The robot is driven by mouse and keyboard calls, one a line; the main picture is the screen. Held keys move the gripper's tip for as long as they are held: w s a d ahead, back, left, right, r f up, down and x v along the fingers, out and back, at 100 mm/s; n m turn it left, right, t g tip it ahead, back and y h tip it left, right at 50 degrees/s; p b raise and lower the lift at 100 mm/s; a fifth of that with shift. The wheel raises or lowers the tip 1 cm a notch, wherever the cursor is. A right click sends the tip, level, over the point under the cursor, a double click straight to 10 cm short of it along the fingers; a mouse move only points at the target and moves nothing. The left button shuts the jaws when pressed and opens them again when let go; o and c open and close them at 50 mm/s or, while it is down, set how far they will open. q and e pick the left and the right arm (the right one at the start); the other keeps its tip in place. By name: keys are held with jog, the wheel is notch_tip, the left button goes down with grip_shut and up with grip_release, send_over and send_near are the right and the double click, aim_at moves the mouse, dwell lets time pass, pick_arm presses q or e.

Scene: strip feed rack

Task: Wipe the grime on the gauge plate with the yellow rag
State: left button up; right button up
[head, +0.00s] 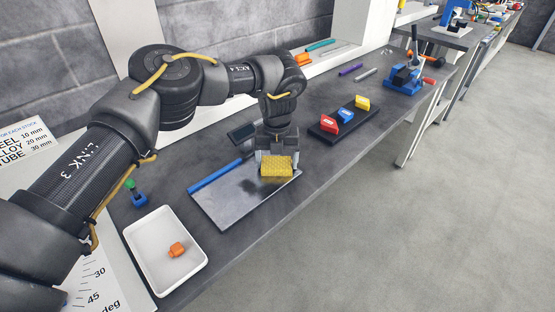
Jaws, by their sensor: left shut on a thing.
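The gauge plate (228,212) is a flat grey plate with a blue strip along its back edge, lying on the dark bench. Dark grime (238,187) shows as a smudge on the plate, just left of the rag. My left gripper (277,158) comes down over the plate's right part and is shut on the yellow rag (276,168). The rag is at or just above the plate; I cannot tell whether it touches. The gripper and rag hide part of the plate. My right gripper is not in view.
A white tray (140,239) with an orange piece (177,249) stands at the near left. A dark rack (325,131) with red, blue and yellow blocks is to the right. A blue vise-like tool (402,80) stands farther back. The bench's front edge is close to the plate.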

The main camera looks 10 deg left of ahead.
aim_at(266, 170)
pick_arm(q)
jog(key=shift+s+a+p, duration=0.4)
jog(key=shift+s+a, duration=0.6)
jog(key=shift+s, duration=0.15)
jog(key=shift+s+a+f, duration=0.1)
jog(key=shift+s+a, duration=0.1)
jog(key=shift+s, duration=0.05)
jog(key=shift+s+a+f, duration=0.1)
jog(key=shift+s+a, duration=0.05)
jog(key=shift+s, duration=0.1)
jog(key=shift+s+a+p, duration=0.9)
jog(key=shift+s+a, duration=0.25)
jog(key=shift+s, duration=0.25)
jog(key=shift+s+a, duration=0.3)
jog(key=shift+s, duration=0.05)
jog(key=shift+s+a+r+p, duration=0.25)
jog(key=shift+s+a+p, duration=0.3)
jog(key=shift+s+p, duration=0.15)
jog(key=shift+s+a, duration=0.3)
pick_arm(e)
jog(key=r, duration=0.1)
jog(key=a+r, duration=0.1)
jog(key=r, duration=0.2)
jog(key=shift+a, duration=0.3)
